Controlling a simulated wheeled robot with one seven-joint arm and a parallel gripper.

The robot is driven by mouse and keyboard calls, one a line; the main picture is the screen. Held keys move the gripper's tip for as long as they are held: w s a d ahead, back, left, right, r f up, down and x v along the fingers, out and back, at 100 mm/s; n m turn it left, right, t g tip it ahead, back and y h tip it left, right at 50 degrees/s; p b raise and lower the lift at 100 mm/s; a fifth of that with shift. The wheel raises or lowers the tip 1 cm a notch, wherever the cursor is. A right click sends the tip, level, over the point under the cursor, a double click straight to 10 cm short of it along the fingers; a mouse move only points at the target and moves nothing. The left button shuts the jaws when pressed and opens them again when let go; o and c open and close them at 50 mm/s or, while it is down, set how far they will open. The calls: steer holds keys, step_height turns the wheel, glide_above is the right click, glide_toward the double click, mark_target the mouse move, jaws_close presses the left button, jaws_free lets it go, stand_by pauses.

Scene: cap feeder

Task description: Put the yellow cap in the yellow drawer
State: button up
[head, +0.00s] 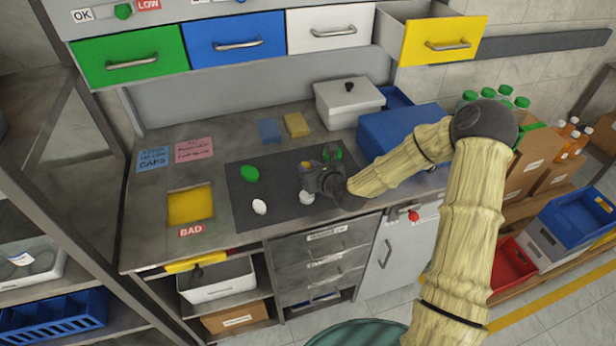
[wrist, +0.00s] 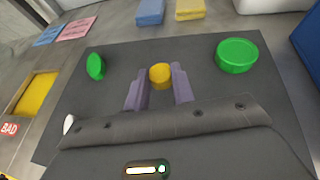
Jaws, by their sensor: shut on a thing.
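The yellow cap (wrist: 160,74) sits between the two fingers of my gripper (wrist: 158,88) in the wrist view, and the fingers are shut on it. Whether the cap still touches the mat is unclear. The yellow drawer (head: 420,47) is at the upper right of the head view, pulled open, with its inside partly showing.
Green caps (head: 250,174) and white caps (head: 260,207) lie on the mat around my gripper. A white lidded box (head: 347,104) and a blue bin (head: 390,135) stand behind it. The green (head: 130,61), blue (head: 229,42) and white (head: 330,34) drawers are shut.

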step_height(320, 180, down, 4)
steer(key=shift+r, duration=0.2)
steer(key=shift+w, duration=0.15)
steer(key=shift+a+f, duration=0.15)
steer(key=o, duration=0.9)
steer(key=shift+d, duration=0.25)
steer(key=shift+o, duration=0.2)
steer(key=shift+s, duration=0.25)
steer(key=b+v, duration=0.1)
steer(key=v, duration=1)
steer(key=shift+s+d+r, duration=0.2)
steer(key=shift+s+r, duration=0.05)
